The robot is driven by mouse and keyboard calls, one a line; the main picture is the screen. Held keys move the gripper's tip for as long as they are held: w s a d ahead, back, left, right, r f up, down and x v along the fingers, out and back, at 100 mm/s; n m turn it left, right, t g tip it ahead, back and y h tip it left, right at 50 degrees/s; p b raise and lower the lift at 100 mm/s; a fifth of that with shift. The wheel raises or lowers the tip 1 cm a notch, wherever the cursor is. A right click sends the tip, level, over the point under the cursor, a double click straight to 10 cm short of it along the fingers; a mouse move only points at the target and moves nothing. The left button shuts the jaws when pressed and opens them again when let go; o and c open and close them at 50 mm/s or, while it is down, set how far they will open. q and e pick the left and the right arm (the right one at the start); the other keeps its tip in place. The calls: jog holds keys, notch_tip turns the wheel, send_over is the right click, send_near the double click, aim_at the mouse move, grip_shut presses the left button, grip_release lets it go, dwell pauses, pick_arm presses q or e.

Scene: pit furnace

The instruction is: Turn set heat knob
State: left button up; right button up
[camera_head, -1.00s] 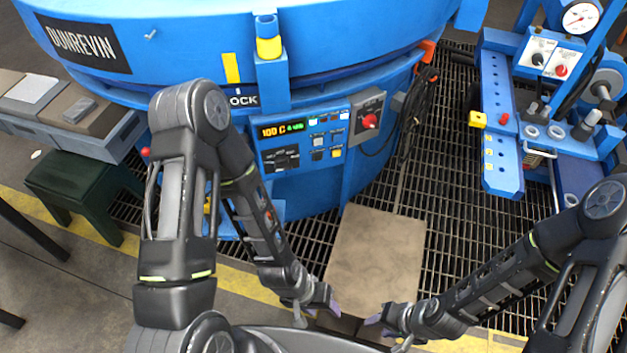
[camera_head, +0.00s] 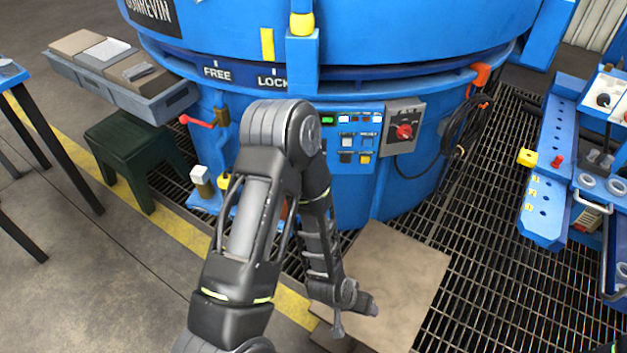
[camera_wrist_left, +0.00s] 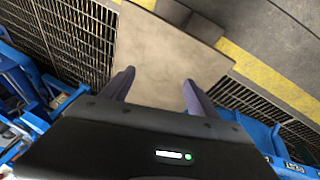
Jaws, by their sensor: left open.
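The blue furnace's control panel (camera_head: 357,140) faces me with lit buttons. A red rotary knob (camera_head: 404,131) sits on a grey plate at the panel's right. My left arm hides the panel's left part, including its display. I cannot read a set heat label on any knob. My left gripper (camera_head: 366,306) is low in front of the furnace, well below the panel. In the left wrist view its two fingers (camera_wrist_left: 157,80) are apart and empty above a tan floor plate (camera_wrist_left: 165,55).
A red-handled lever (camera_head: 198,122) projects at the furnace's left, near a green stool (camera_head: 135,150). A looped black cable (camera_head: 462,132) hangs right of the knob. A blue machine (camera_head: 548,190) stands at the right. Dark floor grating (camera_head: 490,260) is clear between them.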

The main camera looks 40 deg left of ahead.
pick_arm(q)
jog(key=w+a+f+n+t+y+b, duration=0.15)
jog(key=w+a+t+y+b, duration=0.5)
jog(key=w+a+b, duration=0.95)
jog(key=w+a+r+t+y, duration=0.2)
jog(key=a+r+t+y, duration=0.2)
jog(key=a+r, duration=0.7)
jog(key=shift+w+a+r+n+y, duration=0.35)
jog(key=shift+a+r+y, duration=0.05)
jog(key=shift+a+y, duration=0.4)
jog(key=b+x, duration=0.1)
jog(key=x, duration=0.6)
jog(key=shift+w+a+b, duration=0.15)
jog(key=shift+w+b, duration=0.2)
jog(key=shift+b, duration=0.05)
jog(key=shift+c, duration=0.4)
